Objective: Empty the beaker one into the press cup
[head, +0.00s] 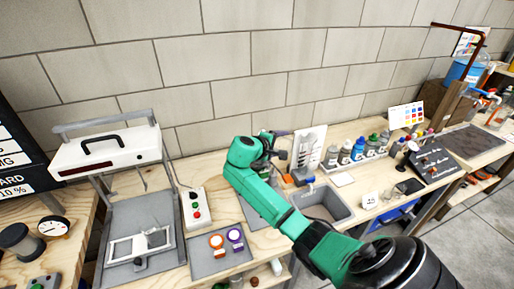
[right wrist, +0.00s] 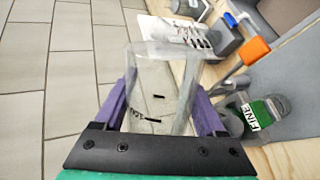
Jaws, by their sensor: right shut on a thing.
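My right gripper (right wrist: 160,112) is shut on a clear beaker (right wrist: 165,65) with small black marks; its purple fingers press on both sides. I cannot tell what is inside the beaker. In the head view my green right arm reaches in from the lower right, and its gripper end (head: 272,142) is raised over the table in front of the wall. The beaker is not clear there. A white press-like machine (head: 105,150) stands at the left, with a pale frame (head: 140,245) on its grey base. I cannot identify the press cup for certain. My left gripper is out of view.
A control box (head: 195,210) with buttons and a grey mat with an orange-ringed (head: 217,241) and a purple-ringed round piece (head: 235,236) lie between machine and arm. A grey sink (head: 325,200) and several bottles (head: 358,148) are right of the arm.

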